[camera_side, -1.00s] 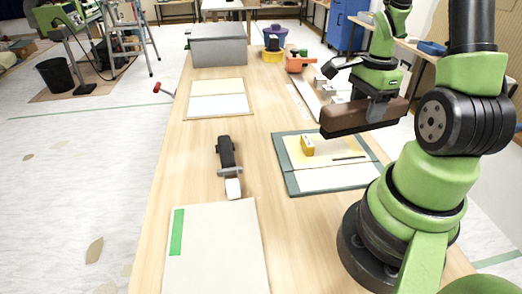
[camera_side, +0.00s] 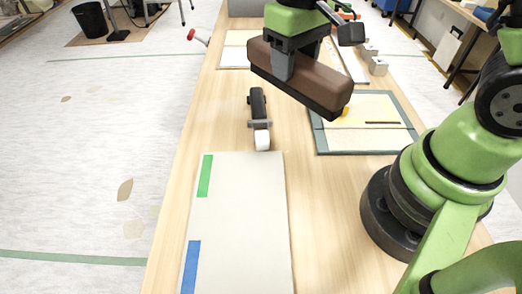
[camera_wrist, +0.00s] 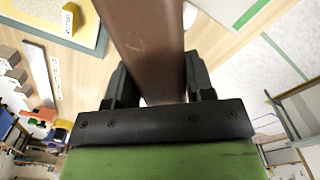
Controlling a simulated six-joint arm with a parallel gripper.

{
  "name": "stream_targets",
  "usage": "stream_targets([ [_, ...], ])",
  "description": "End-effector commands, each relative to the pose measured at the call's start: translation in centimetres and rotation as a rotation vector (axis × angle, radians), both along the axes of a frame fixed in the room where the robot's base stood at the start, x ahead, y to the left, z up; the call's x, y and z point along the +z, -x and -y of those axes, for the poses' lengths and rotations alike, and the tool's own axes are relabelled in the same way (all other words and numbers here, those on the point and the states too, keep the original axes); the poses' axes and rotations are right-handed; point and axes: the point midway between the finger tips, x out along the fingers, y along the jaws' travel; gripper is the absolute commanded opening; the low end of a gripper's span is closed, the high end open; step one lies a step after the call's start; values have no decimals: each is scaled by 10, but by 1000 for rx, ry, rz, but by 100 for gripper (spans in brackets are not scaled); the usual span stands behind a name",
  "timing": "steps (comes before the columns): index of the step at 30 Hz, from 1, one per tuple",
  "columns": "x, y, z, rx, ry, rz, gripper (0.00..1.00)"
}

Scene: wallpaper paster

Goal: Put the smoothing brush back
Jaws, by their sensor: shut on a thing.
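The smoothing brush (camera_side: 312,85) is a long brown block with a dark lower edge. My gripper (camera_side: 285,62) is shut on the middle of it and holds it above the table, tilted down to the right in the side view. In the wrist view the brush (camera_wrist: 150,40) runs between the two black fingers of my gripper (camera_wrist: 158,85). A pale board (camera_side: 240,225) lies at the front, with green tape (camera_side: 204,176) and blue tape (camera_side: 191,266) along its left side.
A black-handled tool with a white end (camera_side: 262,140) lies behind the pale board. A green-edged mat (camera_side: 318,140) lies to the right; a yellow block (camera_wrist: 71,20) is on it. A metal strip (camera_wrist: 42,75) lies beyond. Bare wood (camera_side: 300,185) separates board and mat.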

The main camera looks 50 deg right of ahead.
Motion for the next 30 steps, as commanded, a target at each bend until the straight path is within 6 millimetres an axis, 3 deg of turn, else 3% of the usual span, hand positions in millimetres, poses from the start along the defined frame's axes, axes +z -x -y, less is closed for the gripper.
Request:
stream_targets([
  [8, -13, 18, -82, -309, 1, -3, 24],
  [15, -24, 51, -142, -593, 1, -1, 24],
  [21, -29, 73, -169, -747, 0, 0, 24],
  [30, -30, 80, -176, -804, -2, 0, 24],
])
